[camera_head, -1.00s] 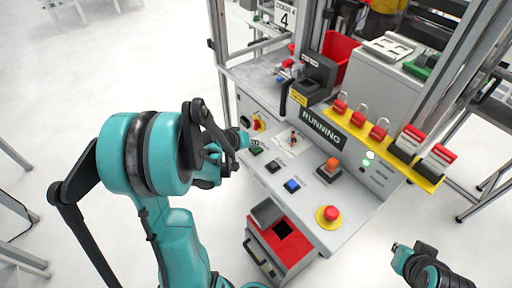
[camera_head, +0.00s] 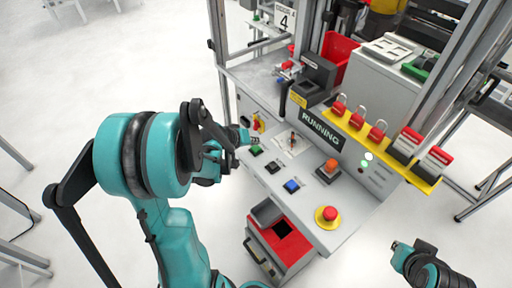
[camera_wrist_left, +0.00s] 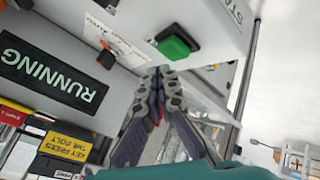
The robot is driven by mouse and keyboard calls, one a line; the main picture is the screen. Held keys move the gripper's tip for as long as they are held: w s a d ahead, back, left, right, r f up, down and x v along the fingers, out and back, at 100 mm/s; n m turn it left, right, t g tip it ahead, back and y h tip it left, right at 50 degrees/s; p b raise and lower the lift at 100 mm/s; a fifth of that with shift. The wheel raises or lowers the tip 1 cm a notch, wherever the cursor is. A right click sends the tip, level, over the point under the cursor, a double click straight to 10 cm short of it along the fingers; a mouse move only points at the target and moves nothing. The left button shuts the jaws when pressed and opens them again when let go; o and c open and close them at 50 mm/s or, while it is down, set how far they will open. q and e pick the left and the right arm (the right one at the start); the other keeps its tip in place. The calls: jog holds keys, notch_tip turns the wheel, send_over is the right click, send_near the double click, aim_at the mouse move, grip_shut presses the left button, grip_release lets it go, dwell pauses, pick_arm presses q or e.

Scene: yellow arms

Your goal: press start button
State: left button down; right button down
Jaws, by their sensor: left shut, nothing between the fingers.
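The green button (camera_head: 256,151) sits at the left front of the grey control panel (camera_head: 330,205). In the left wrist view it is a green square (camera_wrist_left: 174,47) in a black frame, near lettering beginning "STA" that is cut off by the frame edge. My left gripper (camera_head: 246,138) is shut and empty, its tips just beside the button in the head view. In the left wrist view the closed fingertips (camera_wrist_left: 160,72) lie just below the button; contact cannot be made out. My right gripper (camera_head: 398,247) is at the lower right, away from the panel, its jaws unclear.
A black button (camera_head: 272,166), blue button (camera_head: 292,186), orange button (camera_head: 331,166) and red emergency stop (camera_head: 329,214) share the panel. A sign (camera_head: 320,129) reads "RUNNING". Red padlocks (camera_head: 357,120) hang on a yellow rack behind. A red bin (camera_head: 284,238) is below.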

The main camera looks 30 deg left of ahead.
aim_at(256, 150)
pick_arm(q)
jog(key=shift+r+p, duration=1.7)
jog(key=shift+r, duration=0.7)
jog(key=shift+d, duration=0.1)
jog(key=shift+s+d+f+b, duration=0.15)
jog(key=shift+d+b, duration=0.2)
jog(key=shift+b, duration=0.05)
jog(key=s+d+m+b, duration=0.1)
jog(key=s+d+b, duration=0.1)
jog(key=d, duration=0.1)
jog(key=s+d+f+m+g+b, duration=0.1)
jog(key=s+d+b, duration=0.1)
jog(key=d, duration=0.1)
jog(key=s+d+m+b, duration=0.1)
jog(key=s+d+b, duration=0.1)
jog(key=d, duration=0.1)
jog(key=shift+s+d+f+y+b, duration=0.15)
jog(key=shift+s+f+y+b, duration=0.15)
jog(key=shift+s+f+b, duration=0.1)
jog(key=s+d+f+m+b, duration=0.2)
jog(key=s+b, duration=0.1)
jog(key=s, duration=0.2)
jog(key=s+d+f+m+y+b, duration=0.1)
jog(key=s+d+f+b, duration=0.1)
jog(key=s, duration=0.4)
jog(key=shift+d+f+m+g+b, duration=0.4)
jog(key=shift+d+b, duration=0.35)
jog(key=shift+b, duration=0.15)
